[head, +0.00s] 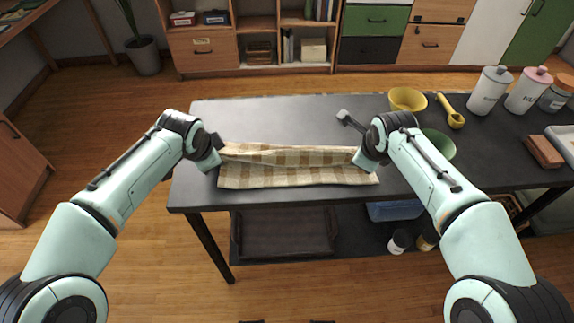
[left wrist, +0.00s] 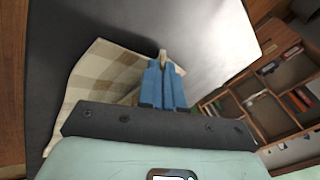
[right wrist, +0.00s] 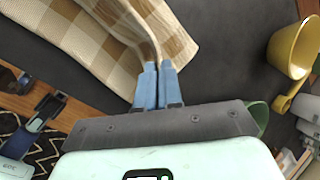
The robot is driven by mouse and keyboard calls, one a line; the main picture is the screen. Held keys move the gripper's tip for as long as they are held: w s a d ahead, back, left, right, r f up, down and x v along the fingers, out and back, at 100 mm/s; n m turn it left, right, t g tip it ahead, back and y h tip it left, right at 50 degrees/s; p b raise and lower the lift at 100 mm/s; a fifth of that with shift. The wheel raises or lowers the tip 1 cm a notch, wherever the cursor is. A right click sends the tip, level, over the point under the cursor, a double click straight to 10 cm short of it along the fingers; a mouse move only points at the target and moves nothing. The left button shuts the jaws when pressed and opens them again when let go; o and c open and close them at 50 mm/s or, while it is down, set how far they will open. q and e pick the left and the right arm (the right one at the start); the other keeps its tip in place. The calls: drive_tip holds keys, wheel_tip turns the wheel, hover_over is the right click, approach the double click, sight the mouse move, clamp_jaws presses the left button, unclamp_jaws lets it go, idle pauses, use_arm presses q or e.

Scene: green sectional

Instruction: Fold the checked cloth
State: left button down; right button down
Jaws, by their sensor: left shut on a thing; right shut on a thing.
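The checked cloth (head: 290,176), beige and tan, lies along the front part of the dark table (head: 290,116). Its far edge is raised in a band between my two grippers, and the near part lies flat. My left gripper (head: 217,150) is shut on the cloth's far left corner; in the left wrist view its blue fingers (left wrist: 163,66) pinch a small bit of cloth (left wrist: 95,80). My right gripper (head: 362,158) is shut on the far right corner; the right wrist view shows its blue fingers (right wrist: 151,68) closed on a fold of the cloth (right wrist: 75,30).
A yellow bowl (head: 407,99), a green bowl (head: 440,145) partly behind my right arm, a yellow scoop (head: 451,112) and white canisters (head: 489,90) stand to the right. A grey-handled utensil (head: 350,122) lies near my right gripper.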

use_arm(q)
drive_tip(key=shift+a, duration=0.1)
use_arm(e)
drive_tip(key=shift+d, duration=0.1)
use_arm(q)
drive_tip(key=c, duration=1)
unclamp_jaws()
use_arm(e)
drive_tip(key=c, duration=1)
unclamp_jaws()
